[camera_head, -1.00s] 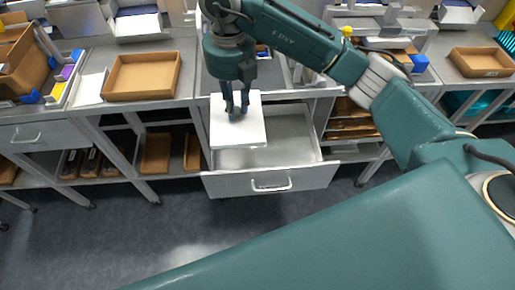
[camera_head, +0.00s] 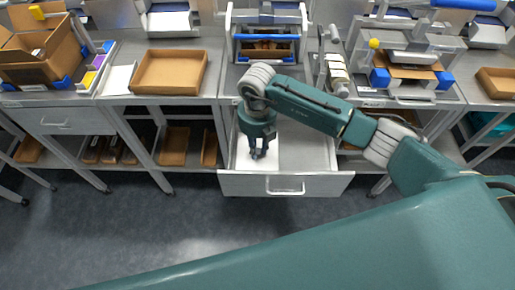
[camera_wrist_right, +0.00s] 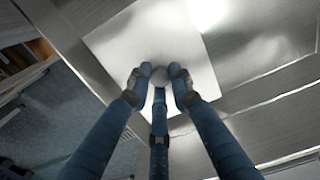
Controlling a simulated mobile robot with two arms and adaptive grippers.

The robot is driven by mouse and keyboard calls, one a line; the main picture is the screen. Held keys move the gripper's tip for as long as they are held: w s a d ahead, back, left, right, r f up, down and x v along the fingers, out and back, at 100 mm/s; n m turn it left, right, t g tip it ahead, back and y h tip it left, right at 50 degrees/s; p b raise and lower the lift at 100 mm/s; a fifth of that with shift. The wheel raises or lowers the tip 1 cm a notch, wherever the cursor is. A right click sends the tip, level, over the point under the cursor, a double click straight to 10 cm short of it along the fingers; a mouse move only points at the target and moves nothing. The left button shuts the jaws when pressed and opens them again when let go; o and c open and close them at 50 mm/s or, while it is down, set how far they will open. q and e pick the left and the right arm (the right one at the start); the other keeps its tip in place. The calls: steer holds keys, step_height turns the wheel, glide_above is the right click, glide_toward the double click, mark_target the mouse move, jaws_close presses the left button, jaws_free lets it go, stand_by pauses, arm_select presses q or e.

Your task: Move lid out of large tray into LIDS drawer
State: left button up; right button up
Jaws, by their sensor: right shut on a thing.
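The lid (camera_head: 283,175) is a flat white square panel with a round knob. It lies in the left part of the open grey drawer (camera_head: 313,150), at or just above the floor; I cannot tell whether it touches. My right gripper (camera_head: 258,155) points down over the lid and is shut on its knob. In the right wrist view, the fingers (camera_wrist_right: 160,85) close around the knob, with the lid (camera_wrist_right: 150,45) below them. My left gripper is not in view. No label shows on the drawer.
The drawer front (camera_head: 315,185) sticks out below the bench. The right part of the drawer is bare. A shallow brown tray (camera_head: 170,90) stands on the left bench. An open cardboard box (camera_head: 40,60) is at the far left.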

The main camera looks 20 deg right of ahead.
steer(key=shift+f, duration=0.7)
steer(key=shift+f, duration=0.1)
steer(key=o, duration=1)
steer(key=shift+r, duration=0.3)
step_height(320, 180, up, 12)
steer(key=shift+f+b, duration=0.1)
steer(key=shift+b, duration=0.8)
